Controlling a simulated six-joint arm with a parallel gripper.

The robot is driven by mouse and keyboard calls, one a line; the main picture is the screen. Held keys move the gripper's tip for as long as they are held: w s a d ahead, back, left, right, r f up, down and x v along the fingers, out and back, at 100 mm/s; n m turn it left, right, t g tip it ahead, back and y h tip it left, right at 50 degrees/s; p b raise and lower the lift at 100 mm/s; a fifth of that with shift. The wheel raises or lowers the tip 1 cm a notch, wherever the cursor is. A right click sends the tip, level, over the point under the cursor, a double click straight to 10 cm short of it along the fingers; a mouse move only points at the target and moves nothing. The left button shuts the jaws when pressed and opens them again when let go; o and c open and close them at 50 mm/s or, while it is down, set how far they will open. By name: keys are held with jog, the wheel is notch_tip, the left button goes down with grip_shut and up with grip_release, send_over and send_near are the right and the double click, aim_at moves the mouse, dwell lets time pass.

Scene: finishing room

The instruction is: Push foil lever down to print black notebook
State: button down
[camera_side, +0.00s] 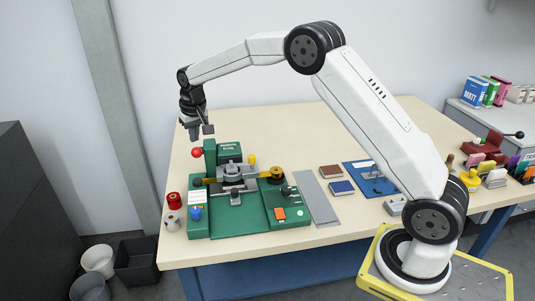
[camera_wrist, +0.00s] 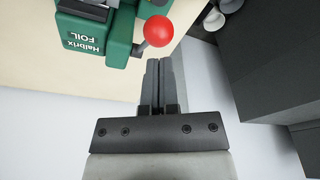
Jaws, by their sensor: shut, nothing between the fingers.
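The green foil press (camera_side: 225,222) stands on the table in the side view, with a gold foil roll and a metal head. Its lever ends in a red ball knob (camera_side: 197,153) at the upper left. The knob also shows at the top of the wrist view (camera_wrist: 159,31), beside the green housing marked Halbrix FOIL (camera_wrist: 88,32). My gripper (camera_side: 201,132) is shut and empty, just above the knob in the side view. In the wrist view its fingertips (camera_wrist: 165,62) lie close to the knob, and contact cannot be told. I cannot make out a black notebook.
A red roll (camera_side: 173,200) and a pale roll (camera_side: 172,223) stand left of the press. Right of it are a grey strip (camera_side: 317,200), a brown notebook (camera_side: 331,171), a blue notebook (camera_side: 342,188) and a blue mat (camera_side: 358,166). Bins stand on the floor at left.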

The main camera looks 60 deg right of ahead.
jog(key=shift+f, duration=0.2)
jog(key=shift+f, duration=0.35)
